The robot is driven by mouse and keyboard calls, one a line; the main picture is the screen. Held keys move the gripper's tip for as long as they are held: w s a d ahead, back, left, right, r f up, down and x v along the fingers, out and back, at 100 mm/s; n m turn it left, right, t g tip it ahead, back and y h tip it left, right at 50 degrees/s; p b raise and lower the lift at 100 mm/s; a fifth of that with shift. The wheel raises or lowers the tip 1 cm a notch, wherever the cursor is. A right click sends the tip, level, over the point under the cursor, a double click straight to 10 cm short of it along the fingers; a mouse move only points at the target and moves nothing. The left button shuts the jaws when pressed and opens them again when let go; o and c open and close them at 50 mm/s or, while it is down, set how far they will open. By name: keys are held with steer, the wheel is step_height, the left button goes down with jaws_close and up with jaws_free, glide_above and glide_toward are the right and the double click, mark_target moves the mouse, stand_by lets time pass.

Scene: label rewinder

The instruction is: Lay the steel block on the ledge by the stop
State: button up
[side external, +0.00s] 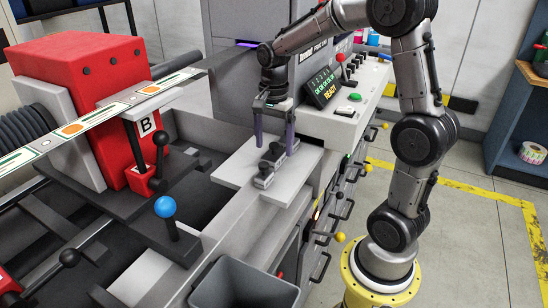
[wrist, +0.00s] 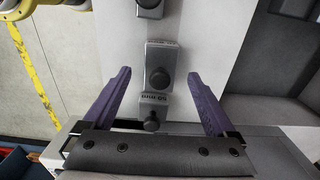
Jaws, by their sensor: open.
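My gripper (side external: 275,150) is open, its two purple fingers pointing down over the pale ledge (side external: 230,168). In the wrist view the fingertips (wrist: 155,71) stand apart on either side of a row of grey steel blocks with black knobs. The nearest block (wrist: 153,108) has a millimetre marking; a middle block (wrist: 158,58) lies between the fingertips, and another (wrist: 150,9) is cut off at the top edge. In the side view a knobbed block (side external: 264,181) shows in front of the fingers. I cannot tell which piece is the stop. Neither finger visibly touches a block.
A red machine head (side external: 85,75) with a label strip (side external: 110,106) stands at left. A blue-knobbed lever (side external: 166,207) and a grey bin (side external: 243,285) are in front. A control panel with a lit display (side external: 326,88) stands behind the ledge. Bare ledge lies beside the blocks.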

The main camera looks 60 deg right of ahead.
mark_target(274, 154)
steer(key=shift+f, duration=1.2)
steer(key=shift+r, duration=0.1)
jaws_close()
